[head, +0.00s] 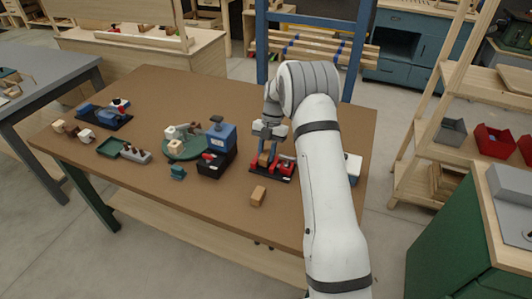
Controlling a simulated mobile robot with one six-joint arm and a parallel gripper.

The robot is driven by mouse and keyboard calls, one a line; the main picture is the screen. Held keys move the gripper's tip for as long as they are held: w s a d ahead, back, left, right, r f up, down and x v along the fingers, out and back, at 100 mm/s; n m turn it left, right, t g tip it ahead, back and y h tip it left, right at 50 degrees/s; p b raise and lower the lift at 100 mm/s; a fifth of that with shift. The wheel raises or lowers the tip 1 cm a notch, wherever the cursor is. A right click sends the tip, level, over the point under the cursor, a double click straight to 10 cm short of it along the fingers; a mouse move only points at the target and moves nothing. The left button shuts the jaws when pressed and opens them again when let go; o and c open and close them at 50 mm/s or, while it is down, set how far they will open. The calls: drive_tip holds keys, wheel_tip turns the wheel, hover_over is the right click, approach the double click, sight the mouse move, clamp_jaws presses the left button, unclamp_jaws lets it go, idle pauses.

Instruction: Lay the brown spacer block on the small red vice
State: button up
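A small vice with red jaws (285,164) on a dark base stands on the brown table, right of the middle. A brown block (264,159) shows at the vice's left part, right under my gripper (266,147). My gripper points down over the vice. The fingers are small here, so I cannot tell whether they are closed on this block or whether the block rests on the vice. A second brown block (258,195) lies on the bare table in front of the vice.
A blue and black device (221,138) and a round green plate (185,149) with pale pieces stand left of the vice. A blue vice (105,116), a green tray (110,148) and several small blocks lie further left. The table's front middle is mostly clear.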

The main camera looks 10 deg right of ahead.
drive_tip(key=shift+o, duration=1.4)
drive_tip(key=shift+s+f, duration=0.2)
drive_tip(key=shift+f, duration=0.15)
drive_tip(key=shift+r+p, duration=0.25)
drive_tip(key=shift+p, duration=0.1)
drive_tip(key=shift+o, duration=0.2)
drive_tip(key=v, duration=1.2)
drive_tip(key=shift+w+b, duration=0.15)
drive_tip(key=shift+b, duration=0.3)
drive_tip(key=s+a+r+m+t+h, duration=0.2)
drive_tip(key=s+r+m+t, duration=0.1)
drive_tip(key=s+r+m, duration=1.05)
drive_tip(key=s+f+m+t, duration=0.1)
drive_tip(key=s+f+m, duration=0.1)
drive_tip(key=s+m, duration=0.6)
drive_tip(key=s+f+m+t, duration=0.2)
drive_tip(key=s+m, duration=0.5)
drive_tip(key=s, duration=0.9)
drive_tip(key=shift+a+f+m+h, duration=0.3)
drive_tip(key=shift+a+f+m, duration=0.05)
